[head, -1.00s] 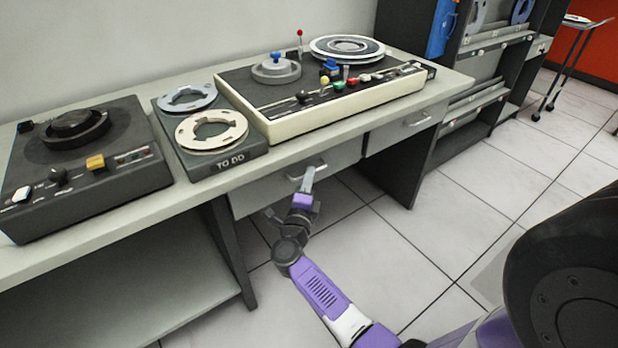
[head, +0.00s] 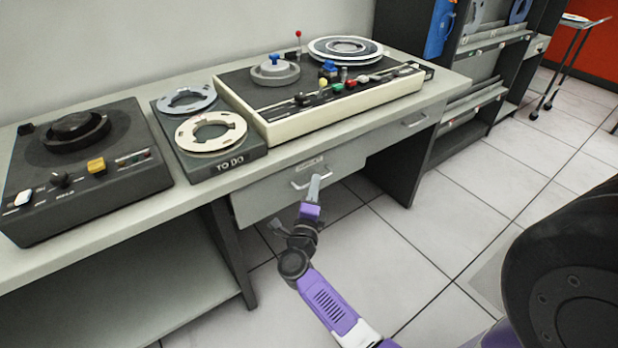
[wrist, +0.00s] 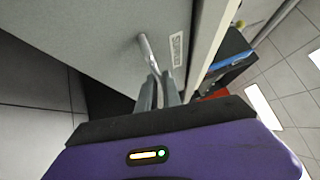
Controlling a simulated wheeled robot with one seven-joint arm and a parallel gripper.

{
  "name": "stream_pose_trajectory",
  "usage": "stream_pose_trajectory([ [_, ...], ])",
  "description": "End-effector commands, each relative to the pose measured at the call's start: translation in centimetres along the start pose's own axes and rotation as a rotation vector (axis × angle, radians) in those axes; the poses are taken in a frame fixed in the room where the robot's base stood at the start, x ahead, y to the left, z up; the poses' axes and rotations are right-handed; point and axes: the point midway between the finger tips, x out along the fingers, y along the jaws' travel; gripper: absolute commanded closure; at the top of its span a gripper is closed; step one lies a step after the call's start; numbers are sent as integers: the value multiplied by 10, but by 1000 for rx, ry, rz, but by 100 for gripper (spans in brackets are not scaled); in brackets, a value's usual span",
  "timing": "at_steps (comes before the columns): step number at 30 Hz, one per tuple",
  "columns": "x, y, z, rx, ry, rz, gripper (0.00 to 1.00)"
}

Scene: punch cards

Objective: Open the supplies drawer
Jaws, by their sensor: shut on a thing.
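The grey drawer front (head: 262,197) under the desk appears to stand out a little from the desk edge. It has a small label (head: 308,163) above a metal bar handle (head: 299,186); the label's text is too small to read. My gripper (head: 314,186) is shut on the handle near its middle. In the wrist view, my gripper's fingers (wrist: 160,90) close around the handle (wrist: 147,50), beside the drawer front (wrist: 105,35) and its label (wrist: 176,49). The drawer's inside is not clearly visible.
A second drawer (head: 395,135) to the right looks shut. The desk top (head: 190,200) carries a dark tape unit (head: 130,175), a "TO DO" reel tray (head: 232,160) and a cream console (head: 340,116). A dark desk leg (head: 232,260) stands at left. The tiled floor (head: 430,235) is clear at right.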

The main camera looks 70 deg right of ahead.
Motion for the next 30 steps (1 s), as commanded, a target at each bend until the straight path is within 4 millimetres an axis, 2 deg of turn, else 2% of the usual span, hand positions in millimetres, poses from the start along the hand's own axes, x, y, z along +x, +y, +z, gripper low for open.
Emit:
stream_pose_trajectory([
  [18, -116, -29, -114, -4, -3, 7, 100],
  [24, -144, -37, -143, -3, -2, 5, 100],
  [30, -161, -41, -160, -2, -2, 4, 100],
])
